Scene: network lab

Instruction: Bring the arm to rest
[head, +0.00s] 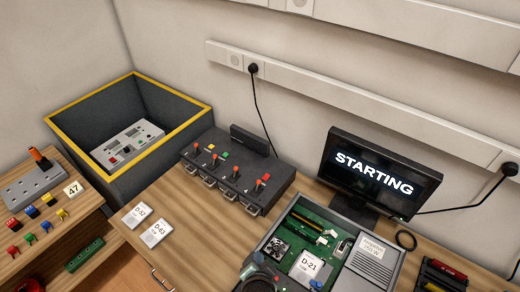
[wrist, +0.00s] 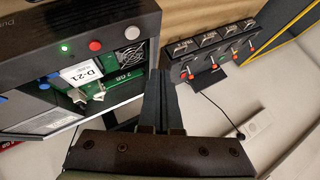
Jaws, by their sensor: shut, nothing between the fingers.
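My gripper (wrist: 160,88) shows in the wrist view with its dark fingers together and nothing between them. The fingers extend between the open computer case (wrist: 90,22) on the left and the switch box (wrist: 212,48) on the upper right. I cannot tell how far the fingertips are from either. In the head view, a dark rounded part of my arm shows at the bottom edge, in front of the open case (head: 272,240). The fingers are not clear there.
A monitor (head: 380,172) reading "STARTING" stands behind the case. The black switch box (head: 238,172) and a yellow-rimmed grey bin (head: 75,100) stand to the left. Cards (head: 155,234) lie on the wooden desk. A side table (head: 50,215) holds a power strip and small coloured parts.

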